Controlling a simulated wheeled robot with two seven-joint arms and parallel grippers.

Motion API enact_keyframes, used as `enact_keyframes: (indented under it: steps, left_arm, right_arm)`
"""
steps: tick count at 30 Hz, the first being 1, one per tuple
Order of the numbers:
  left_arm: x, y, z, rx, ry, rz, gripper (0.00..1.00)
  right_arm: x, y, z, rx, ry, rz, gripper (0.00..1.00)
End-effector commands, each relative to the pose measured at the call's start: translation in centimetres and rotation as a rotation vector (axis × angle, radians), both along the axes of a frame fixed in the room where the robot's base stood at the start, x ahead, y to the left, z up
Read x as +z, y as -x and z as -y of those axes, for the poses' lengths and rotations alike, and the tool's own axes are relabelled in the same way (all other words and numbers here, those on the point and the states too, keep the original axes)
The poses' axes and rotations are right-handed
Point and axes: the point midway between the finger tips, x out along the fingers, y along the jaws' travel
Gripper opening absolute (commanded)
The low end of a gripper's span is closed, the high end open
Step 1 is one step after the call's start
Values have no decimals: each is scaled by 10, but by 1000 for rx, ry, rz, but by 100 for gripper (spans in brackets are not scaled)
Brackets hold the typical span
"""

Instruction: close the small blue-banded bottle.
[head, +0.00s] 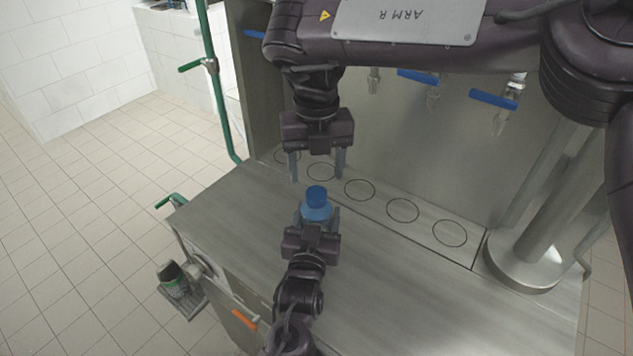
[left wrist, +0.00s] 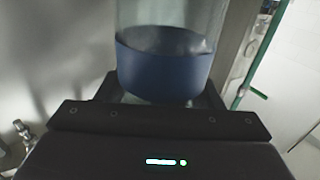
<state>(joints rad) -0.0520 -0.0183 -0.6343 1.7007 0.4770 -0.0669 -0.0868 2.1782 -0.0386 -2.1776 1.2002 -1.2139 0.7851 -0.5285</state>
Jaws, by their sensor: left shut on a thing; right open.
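The small blue-banded bottle (head: 317,212) stands upright in the head view, with a blue cap (head: 316,194) at its top. Whether the cap is fully seated cannot be told. My left gripper (head: 317,221) is shut around the bottle from the near side. The left wrist view shows the bottle's wide blue band (left wrist: 165,65) and clear wall between the left fingers. My right gripper (head: 317,170) is open and empty, fingers pointing down, above and just beyond the cap. It does not touch the cap.
The steel counter (head: 400,290) is clear to the right of the bottle. Several ring-marked spots (head: 403,210) line its back under taps with blue levers (head: 493,100). A steel post (head: 540,220) stands at right. A green pipe (head: 217,100) runs up at left. A dark container (head: 173,280) sits low left.

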Motion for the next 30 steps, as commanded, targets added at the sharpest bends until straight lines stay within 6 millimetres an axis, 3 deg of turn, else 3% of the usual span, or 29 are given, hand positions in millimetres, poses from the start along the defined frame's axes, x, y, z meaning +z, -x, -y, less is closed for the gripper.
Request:
enact_keyframes:
  steps: [3,9,22,23,28,30]
  left_arm:
    - [0,0,0,0,0,-1,0]
    - [0,0,0,0,0,-1,0]
    - [0,0,0,0,0,-1,0]
    - [0,0,0,0,0,-1,63]
    - [0,0,0,0,0,-1,85]
    - [0,0,0,0,0,0,86]
  right_arm:
    - [27,0,-1,-1,0,4,62]
    - [58,0,0,0,2,2,62]
    - [69,0,0,0,0,-1,62]
    - [69,0,0,0,0,-1,62]
    - [69,0,0,0,0,-1,62]
    - [69,0,0,0,0,-1,62]
